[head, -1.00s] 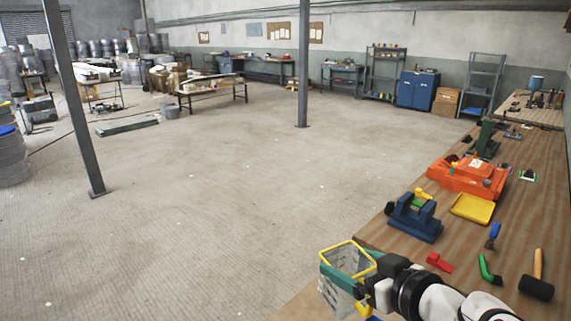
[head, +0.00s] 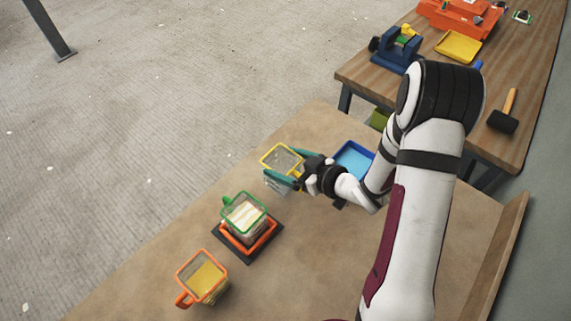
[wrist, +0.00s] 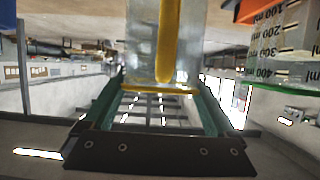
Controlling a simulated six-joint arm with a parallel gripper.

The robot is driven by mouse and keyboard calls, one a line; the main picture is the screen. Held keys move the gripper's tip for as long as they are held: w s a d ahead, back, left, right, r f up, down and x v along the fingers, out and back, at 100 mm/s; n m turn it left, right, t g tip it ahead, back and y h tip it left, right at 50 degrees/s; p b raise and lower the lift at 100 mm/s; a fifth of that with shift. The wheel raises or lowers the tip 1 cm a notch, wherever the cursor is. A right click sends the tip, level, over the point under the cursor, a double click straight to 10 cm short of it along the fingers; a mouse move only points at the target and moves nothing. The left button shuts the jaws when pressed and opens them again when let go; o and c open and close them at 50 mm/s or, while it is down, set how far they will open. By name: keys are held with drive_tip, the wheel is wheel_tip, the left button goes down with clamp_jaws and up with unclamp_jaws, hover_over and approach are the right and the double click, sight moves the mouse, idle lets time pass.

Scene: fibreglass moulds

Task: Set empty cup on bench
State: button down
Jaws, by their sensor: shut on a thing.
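My gripper (head: 284,168) is shut on a clear cup with a yellow rim (head: 281,158), its teal fingers on either side. The cup looks empty and roughly upright, near the far edge of the tan bench (head: 180,248). I cannot tell whether its base touches the bench. In the wrist view the held cup (wrist: 140,45) is between the fingers (wrist: 160,95), with a yellow upright strip, seemingly its handle. The wrist picture appears upside down.
A green-rimmed cup (head: 244,212) with pale contents stands on an orange and black base (head: 262,243). An orange-rimmed cup (head: 204,276) holds something yellow. A blue tray (head: 353,158) lies behind my arm. Bare bench lies between the green-rimmed cup and my arm.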

drive_tip(key=shift+f, duration=0.75)
drive_tip(key=shift+f, duration=0.15)
